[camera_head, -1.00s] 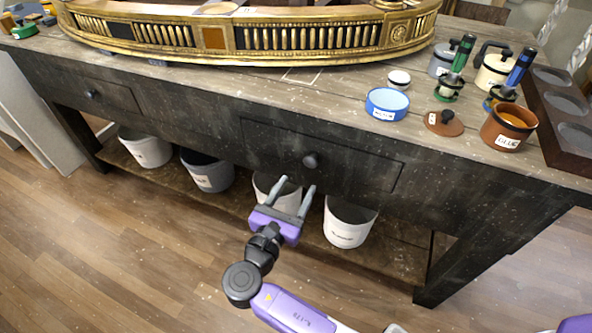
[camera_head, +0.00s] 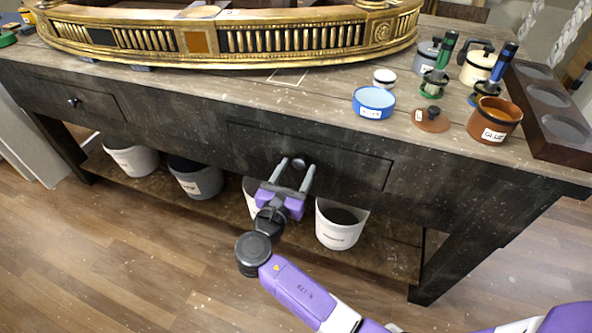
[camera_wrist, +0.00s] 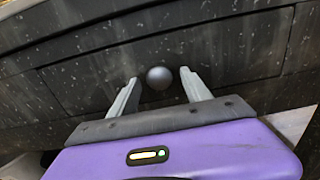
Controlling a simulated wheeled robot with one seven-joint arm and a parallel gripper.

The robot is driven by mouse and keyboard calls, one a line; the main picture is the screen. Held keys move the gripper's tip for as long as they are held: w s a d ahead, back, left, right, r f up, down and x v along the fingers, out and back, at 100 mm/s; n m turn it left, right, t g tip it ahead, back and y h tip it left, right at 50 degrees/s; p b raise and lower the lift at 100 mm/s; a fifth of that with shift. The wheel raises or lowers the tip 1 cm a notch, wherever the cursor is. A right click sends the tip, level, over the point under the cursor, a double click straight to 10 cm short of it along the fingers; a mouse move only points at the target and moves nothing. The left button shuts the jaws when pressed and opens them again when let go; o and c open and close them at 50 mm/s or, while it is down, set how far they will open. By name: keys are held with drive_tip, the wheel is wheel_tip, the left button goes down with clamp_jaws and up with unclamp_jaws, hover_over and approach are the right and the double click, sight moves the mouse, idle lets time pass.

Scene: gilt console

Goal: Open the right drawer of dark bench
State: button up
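The dark bench (camera_head: 450,200) fills the head view. Its right drawer (camera_head: 350,168) is closed, its front flush with the bench. The drawer's round dark knob (camera_head: 298,165) is near the middle of its front. My gripper (camera_head: 296,163) is open, its two grey fingers pointing at the drawer on either side of the knob. In the wrist view the knob (camera_wrist: 159,78) shows between the fingertips, with a gap on both sides. I cannot tell how far past the tips it reaches.
The closed left drawer (camera_head: 75,101) has its own knob. White and grey buckets (camera_head: 340,222) stand on the lower shelf under the drawers. On the bench top are a gilt console piece (camera_head: 290,38), a blue tin (camera_head: 374,103), a brown glue pot (camera_head: 494,121) and a dark wooden rack (camera_head: 548,115).

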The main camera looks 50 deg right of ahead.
clamp_jaws()
idle(1.3)
